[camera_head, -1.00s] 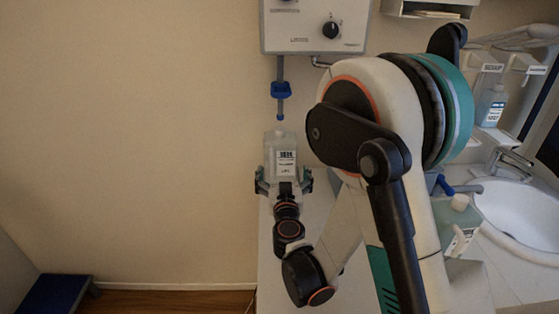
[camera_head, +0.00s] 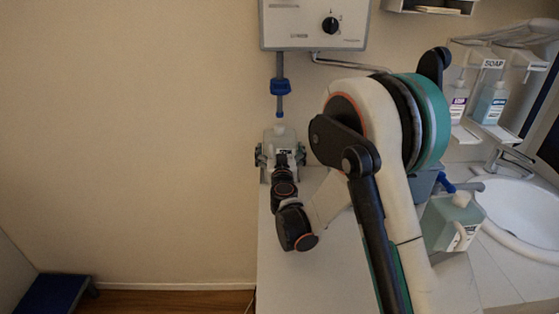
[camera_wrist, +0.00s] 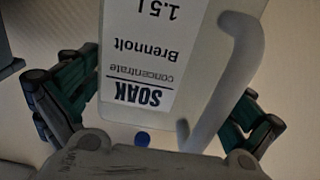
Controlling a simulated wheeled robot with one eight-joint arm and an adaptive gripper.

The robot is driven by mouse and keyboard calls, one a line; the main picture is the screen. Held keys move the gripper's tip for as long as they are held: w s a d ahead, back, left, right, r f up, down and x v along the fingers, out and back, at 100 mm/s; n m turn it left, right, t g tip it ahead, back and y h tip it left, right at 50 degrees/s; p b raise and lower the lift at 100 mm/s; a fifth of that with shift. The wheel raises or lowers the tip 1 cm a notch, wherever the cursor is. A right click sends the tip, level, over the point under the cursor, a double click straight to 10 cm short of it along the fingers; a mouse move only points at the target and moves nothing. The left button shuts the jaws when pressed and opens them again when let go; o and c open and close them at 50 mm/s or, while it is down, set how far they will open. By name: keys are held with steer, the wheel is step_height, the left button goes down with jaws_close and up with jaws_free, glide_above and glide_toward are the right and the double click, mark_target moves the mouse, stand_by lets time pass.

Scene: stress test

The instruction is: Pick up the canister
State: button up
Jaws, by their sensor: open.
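A pale, translucent canister (camera_head: 281,136) with a white label stands upright on the counter near the wall, below the wall unit's hanging tube. In the wrist view the canister (camera_wrist: 165,45) fills the middle, its label reading SOAK concentrate, Brennolt, 1.5 l upside down, with its handle at the right. My gripper (camera_head: 280,157) is open at the canister, one finger on each side. In the wrist view my gripper (camera_wrist: 160,108) has its green and black fingers spread left and right of the canister. The left finger looks close to its side; I cannot tell whether it touches.
A wall unit (camera_head: 313,25) with a black knob and blue-fitted tube (camera_head: 281,87) hangs above. A second, greenish canister (camera_head: 440,222) stands right of my arm beside the sink (camera_head: 525,212). Soap bottles (camera_head: 490,103) hang at the right. The counter (camera_head: 290,275) is clear in front.

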steer(key=shift+w, duration=0.7)
steer(key=c, duration=0.8)
steer(key=shift+r, duration=0.15)
